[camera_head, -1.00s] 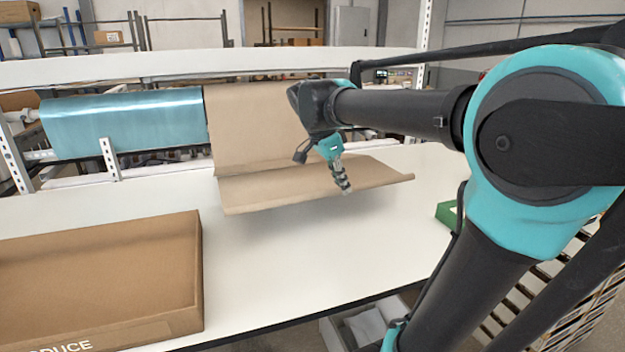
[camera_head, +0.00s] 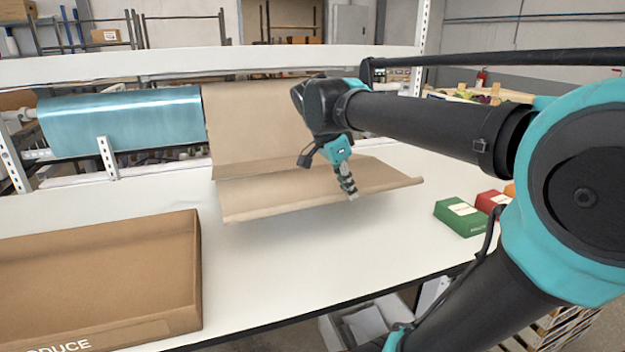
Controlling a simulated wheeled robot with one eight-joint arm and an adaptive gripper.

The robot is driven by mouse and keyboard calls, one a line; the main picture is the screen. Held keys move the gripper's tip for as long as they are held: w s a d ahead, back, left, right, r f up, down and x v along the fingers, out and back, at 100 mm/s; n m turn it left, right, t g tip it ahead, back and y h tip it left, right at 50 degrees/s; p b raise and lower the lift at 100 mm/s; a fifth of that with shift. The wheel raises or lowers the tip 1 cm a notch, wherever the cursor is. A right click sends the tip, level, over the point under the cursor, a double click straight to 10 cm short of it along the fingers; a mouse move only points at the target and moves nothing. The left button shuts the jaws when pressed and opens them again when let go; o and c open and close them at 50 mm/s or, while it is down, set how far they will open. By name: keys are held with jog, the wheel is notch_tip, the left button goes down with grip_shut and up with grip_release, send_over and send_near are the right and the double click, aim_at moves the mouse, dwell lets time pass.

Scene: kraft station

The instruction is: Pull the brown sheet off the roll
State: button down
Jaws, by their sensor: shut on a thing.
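The brown sheet (camera_head: 275,190) hangs down from the brown roll (camera_head: 255,115) at the back of the table and bends forward over the white tabletop. Its front edge is slightly curled and seems to hover above the table, with a soft shadow beneath. My gripper (camera_head: 350,192) is shut on the sheet near the right part of its front edge. The fingers point downward, and the fingertips show just at the edge. My arm's wrist hides the right part of the roll.
A blue film roll (camera_head: 120,120) sits left of the brown roll. An open cardboard box (camera_head: 185,270) stands at the front left. A green box (camera_head: 460,217) and a red box (camera_head: 490,201) lie at the right. The white tabletop (camera_head: 290,270) is clear in the middle.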

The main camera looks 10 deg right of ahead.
jog(key=shift+s+d+r, duration=0.1)
jog(key=shift+s+d, duration=0.05)
jog(key=shift+s, duration=0.65)
jog(key=shift+s+d+r, duration=0.1)
jog(key=shift+s+d, duration=0.1)
jog(key=shift+s, duration=0.65)
jog(key=shift+s+d, duration=0.15)
jog(key=shift+s, duration=0.65)
jog(key=shift+s+d+r, duration=0.1)
jog(key=shift+s+d, duration=0.05)
jog(key=shift+s, duration=0.65)
jog(key=shift+s+d+r, duration=0.1)
jog(key=shift+s+d, duration=0.1)
jog(key=shift+s, duration=0.65)
jog(key=shift+s+d, duration=0.15)
jog(key=shift+s, duration=0.65)
jog(key=shift+s+d+r, duration=0.1)
jog(key=shift+s+r, duration=0.25)
jog(key=shift+r, duration=0.5)
jog(key=shift+s+d+r, duration=0.1)
jog(key=shift+s+r, duration=0.2)
jog(key=shift+r, duration=0.5)
jog(key=shift+s+r, duration=0.35)
jog(key=shift+r, duration=0.5)
